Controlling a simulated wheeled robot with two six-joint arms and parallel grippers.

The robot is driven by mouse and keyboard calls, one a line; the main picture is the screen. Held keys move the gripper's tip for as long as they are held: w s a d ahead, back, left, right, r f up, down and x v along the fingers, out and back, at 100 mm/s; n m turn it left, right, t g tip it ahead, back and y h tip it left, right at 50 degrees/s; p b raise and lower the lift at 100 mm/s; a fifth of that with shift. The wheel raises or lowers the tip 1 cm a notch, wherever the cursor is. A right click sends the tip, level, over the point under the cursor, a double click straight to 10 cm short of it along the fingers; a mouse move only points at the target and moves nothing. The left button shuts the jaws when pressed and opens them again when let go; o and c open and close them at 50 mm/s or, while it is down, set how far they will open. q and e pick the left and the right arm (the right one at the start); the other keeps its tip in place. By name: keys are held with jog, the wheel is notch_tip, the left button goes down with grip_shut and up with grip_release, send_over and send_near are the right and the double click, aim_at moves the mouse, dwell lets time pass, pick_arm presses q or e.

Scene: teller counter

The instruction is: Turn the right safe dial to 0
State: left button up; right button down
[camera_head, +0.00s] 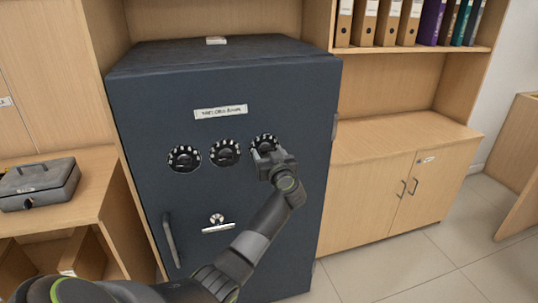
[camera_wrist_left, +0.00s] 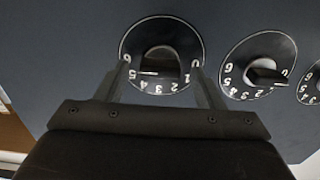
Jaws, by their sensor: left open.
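The right safe dial (camera_head: 264,141) is a black round dial with white numbers on the dark safe (camera_head: 150,210), partly hidden by my left gripper (camera_head: 265,156). In the left wrist view the same dial (camera_wrist_left: 160,35) shows upside down, with its dark raised knob (camera_wrist_left: 160,58) between the two fingers. My left gripper (camera_wrist_left: 159,72) is open, its fingers on either side of the knob with gaps visible. I cannot tell whether it touches the dial face. A small white mark shows low on the knob; its exact number is unclear. My right gripper is not in view.
The middle dial (camera_head: 225,152) and left dial (camera_head: 184,158) sit beside it. A grey cash box (camera_head: 38,185) stands on the left shelf. A wooden cabinet (camera_head: 370,205) stands at right.

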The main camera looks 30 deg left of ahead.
pick_arm(q)
jog(key=c, duration=1)
